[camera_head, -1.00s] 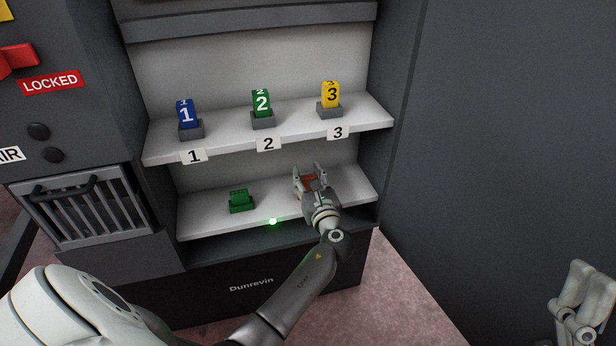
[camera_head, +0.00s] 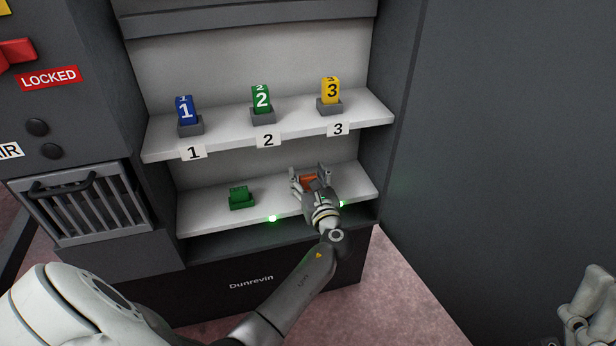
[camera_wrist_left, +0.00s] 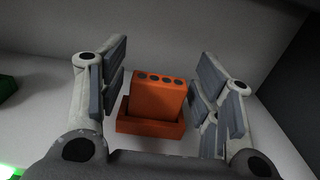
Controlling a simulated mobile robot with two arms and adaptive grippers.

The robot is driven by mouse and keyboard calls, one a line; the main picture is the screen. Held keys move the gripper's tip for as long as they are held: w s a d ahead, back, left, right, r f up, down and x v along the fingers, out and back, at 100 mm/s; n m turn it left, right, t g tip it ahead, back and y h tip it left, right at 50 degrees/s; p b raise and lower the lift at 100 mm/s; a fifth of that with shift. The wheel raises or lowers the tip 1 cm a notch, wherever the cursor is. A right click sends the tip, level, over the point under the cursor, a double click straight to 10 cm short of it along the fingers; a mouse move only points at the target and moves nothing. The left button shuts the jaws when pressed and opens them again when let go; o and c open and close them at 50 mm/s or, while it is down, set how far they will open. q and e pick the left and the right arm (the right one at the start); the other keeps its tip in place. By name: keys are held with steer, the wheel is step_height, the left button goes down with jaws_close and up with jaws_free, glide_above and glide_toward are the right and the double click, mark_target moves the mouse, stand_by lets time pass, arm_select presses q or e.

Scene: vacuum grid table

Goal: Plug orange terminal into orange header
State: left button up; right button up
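The orange terminal (camera_wrist_left: 160,97), a block with several round holes along its top, stands in the orange header (camera_wrist_left: 148,127), a low orange base, in the left wrist view. It looks slightly tilted; how deep it sits I cannot tell. In the head view the orange parts (camera_head: 309,181) are on the lower shelf, partly hidden by my left gripper (camera_head: 311,172). My left gripper is open, its fingers on either side of the terminal, with gaps on both sides in the left wrist view (camera_wrist_left: 165,80). My right gripper (camera_head: 590,292) is partly visible at the lower right edge, away from the shelves.
A green terminal and header (camera_head: 240,198) sit left on the lower shelf (camera_head: 200,215). The upper shelf (camera_head: 225,139) above holds blue (camera_head: 185,111), green (camera_head: 261,99) and yellow (camera_head: 330,91) numbered blocks in grey holders. Green lights (camera_head: 273,218) glow on the lower shelf's front edge.

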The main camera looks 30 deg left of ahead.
stand_by(0.3)
arm_select(q)
steer(key=v, duration=1.2)
steer(key=shift+s, duration=0.1)
